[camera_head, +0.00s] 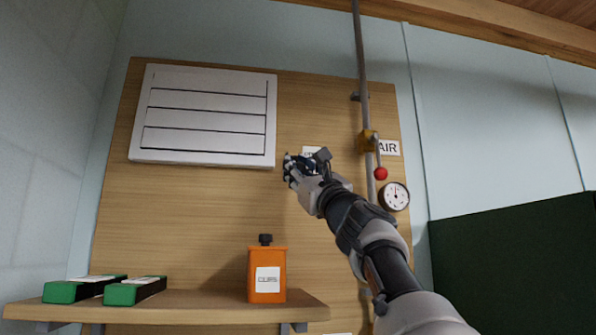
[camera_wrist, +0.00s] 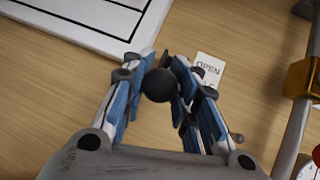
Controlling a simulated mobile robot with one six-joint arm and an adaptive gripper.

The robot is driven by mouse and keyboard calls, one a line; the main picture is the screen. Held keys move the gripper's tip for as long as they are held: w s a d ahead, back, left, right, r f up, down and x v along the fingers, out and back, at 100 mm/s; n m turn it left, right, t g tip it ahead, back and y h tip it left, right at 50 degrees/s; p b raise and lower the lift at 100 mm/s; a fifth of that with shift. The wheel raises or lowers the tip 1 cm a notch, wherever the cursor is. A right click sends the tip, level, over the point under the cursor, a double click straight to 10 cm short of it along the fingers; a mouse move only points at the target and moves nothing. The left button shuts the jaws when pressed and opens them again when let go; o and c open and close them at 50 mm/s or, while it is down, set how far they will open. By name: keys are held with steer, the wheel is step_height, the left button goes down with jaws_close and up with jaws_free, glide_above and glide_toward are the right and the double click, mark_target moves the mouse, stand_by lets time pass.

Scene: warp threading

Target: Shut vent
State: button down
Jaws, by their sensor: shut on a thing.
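The white vent (camera_head: 206,124) is fixed to the wooden wall board, with wide slats and thin dark lines between them. Its corner also shows at the top left of the wrist view (camera_wrist: 112,25). My gripper (camera_head: 295,168) is at the board, right of the vent's lower right corner. In the wrist view my gripper (camera_wrist: 162,68) is shut on a round black knob (camera_wrist: 159,86). What the knob is mounted on is hidden behind the fingers. A white label (camera_wrist: 209,68) reading "OPEN" is on the board beside the knob, its lower part partly covered.
Right of my gripper runs a vertical grey pipe (camera_head: 362,75) with a brass valve (camera_head: 368,141), a red-tipped lever (camera_head: 380,173) and a gauge (camera_head: 395,197). Below, a shelf (camera_head: 205,302) holds an orange can (camera_head: 267,262) and two green boxes (camera_head: 75,290). Board below the vent is clear.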

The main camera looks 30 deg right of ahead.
steer(key=shift+w+d+f, duration=0.15)
steer(key=shift+w+f, duration=0.2)
steer(key=shift+f, duration=0.15)
steer(key=c, duration=1.4)
jaws_free()
steer(key=shift+s+r, duration=0.1)
steer(key=shift+o, duration=0.6)
steer(key=shift+s+r, duration=0.1)
steer(key=shift+s, duration=0.05)
steer(key=shift+s, duration=0.1)
steer(key=v, duration=1.1)
steer(key=shift+s+f, duration=0.25)
steer(key=shift+f, duration=0.05)
